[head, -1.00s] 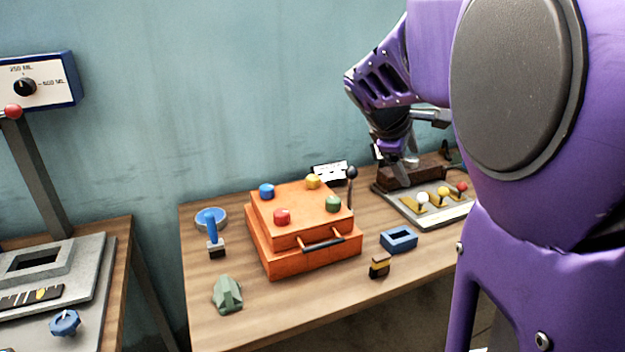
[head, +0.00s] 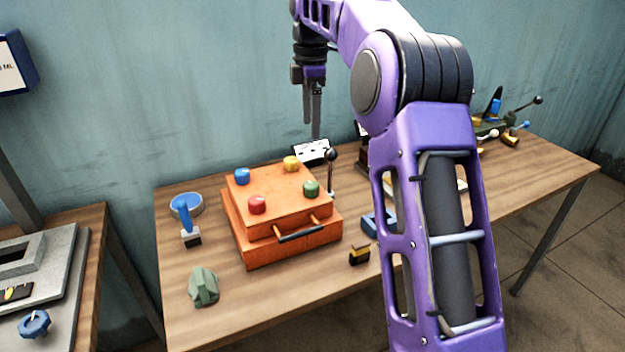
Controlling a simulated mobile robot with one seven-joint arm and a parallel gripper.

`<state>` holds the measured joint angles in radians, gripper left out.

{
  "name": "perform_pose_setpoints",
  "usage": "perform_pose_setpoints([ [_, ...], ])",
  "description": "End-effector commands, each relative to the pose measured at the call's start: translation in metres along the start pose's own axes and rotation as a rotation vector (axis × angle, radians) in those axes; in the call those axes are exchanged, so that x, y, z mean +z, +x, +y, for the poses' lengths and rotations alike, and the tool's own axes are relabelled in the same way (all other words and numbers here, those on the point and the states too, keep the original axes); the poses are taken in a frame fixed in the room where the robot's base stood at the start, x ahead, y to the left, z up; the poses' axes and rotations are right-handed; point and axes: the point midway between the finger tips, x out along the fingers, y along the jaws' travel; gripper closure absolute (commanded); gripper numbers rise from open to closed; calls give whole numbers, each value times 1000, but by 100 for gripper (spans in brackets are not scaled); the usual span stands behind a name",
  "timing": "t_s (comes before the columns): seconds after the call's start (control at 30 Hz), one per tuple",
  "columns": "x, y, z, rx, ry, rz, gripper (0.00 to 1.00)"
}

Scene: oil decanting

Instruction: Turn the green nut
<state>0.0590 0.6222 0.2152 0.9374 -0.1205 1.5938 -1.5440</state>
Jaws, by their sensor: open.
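The green nut (head: 311,189) sits on the right front corner of the top of an orange box (head: 262,214). A red nut (head: 257,205), a blue nut (head: 242,176) and a yellow nut (head: 291,163) sit on the other corners. My gripper (head: 311,130) points down in the air, above and behind the box's right side in the picture. It is open, with nothing seen between its fingers, and apart from the green nut.
A black-knobbed lever (head: 332,156) stands close to the box's right side. A front handle (head: 300,233) sticks out from the box. A blue holder (head: 378,222), a yellow-black block (head: 359,253), a green piece (head: 203,287) and a blue dish (head: 186,206) are around it. My arm hides part of the table's right side.

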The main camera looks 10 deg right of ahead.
Motion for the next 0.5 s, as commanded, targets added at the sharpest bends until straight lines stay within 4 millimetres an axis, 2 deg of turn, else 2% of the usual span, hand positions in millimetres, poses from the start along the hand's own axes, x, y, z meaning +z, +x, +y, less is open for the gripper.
perform_pose_setpoints([
  [0.5, 1, 109, -1, -2, 4, -3, 19],
])
